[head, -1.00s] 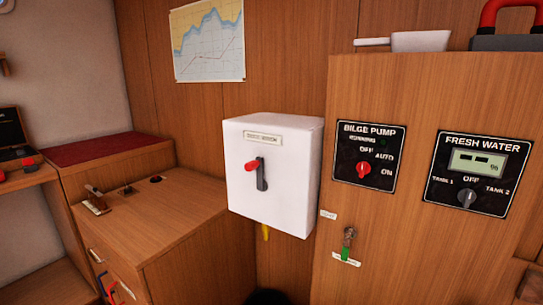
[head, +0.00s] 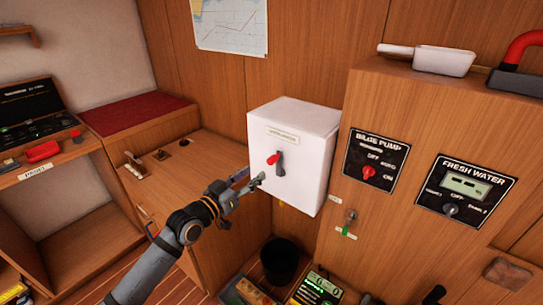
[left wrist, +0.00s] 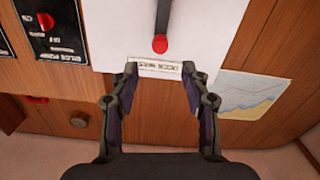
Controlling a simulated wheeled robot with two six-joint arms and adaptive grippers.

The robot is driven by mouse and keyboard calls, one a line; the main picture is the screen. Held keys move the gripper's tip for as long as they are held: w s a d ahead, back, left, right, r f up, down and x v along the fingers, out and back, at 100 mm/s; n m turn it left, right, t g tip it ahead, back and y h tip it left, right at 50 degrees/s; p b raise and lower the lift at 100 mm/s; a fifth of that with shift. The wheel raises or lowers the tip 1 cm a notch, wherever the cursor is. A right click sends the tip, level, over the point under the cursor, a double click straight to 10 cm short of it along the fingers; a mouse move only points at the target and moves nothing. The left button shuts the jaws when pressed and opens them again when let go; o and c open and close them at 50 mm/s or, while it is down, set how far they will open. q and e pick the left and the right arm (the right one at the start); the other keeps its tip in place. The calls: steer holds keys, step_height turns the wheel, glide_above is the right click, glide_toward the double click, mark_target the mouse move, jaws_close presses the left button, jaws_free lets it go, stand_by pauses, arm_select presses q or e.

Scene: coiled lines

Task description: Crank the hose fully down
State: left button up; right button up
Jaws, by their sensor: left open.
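A white box (head: 315,130) is mounted on the wooden wall with a label on its front. A dark crank arm (head: 280,165) with a red knob (head: 272,159) is on that front. The knob sits at the arm's upper end, pointing left. A sliver of yellow, perhaps the hose (head: 281,204), shows under the box; the rest is hidden. My left gripper (head: 257,184) is open and empty, just left of the box and below the knob. In the left wrist view, upside down, the knob (left wrist: 160,43) lies beyond the open fingers (left wrist: 160,72), apart from them.
A bilge pump panel (head: 370,161) and a fresh water panel (head: 465,192) are on the cabinet at right. A wooden cabinet (head: 205,150) stands left of the box. A black bin (head: 280,262) stands on the floor below. A wall chart (head: 232,22) hangs above.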

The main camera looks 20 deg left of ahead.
mark_target(269, 163)
arm_select(q)
steer(key=x, duration=1)
steer(key=shift+w+f, duration=0.15)
jaws_close()
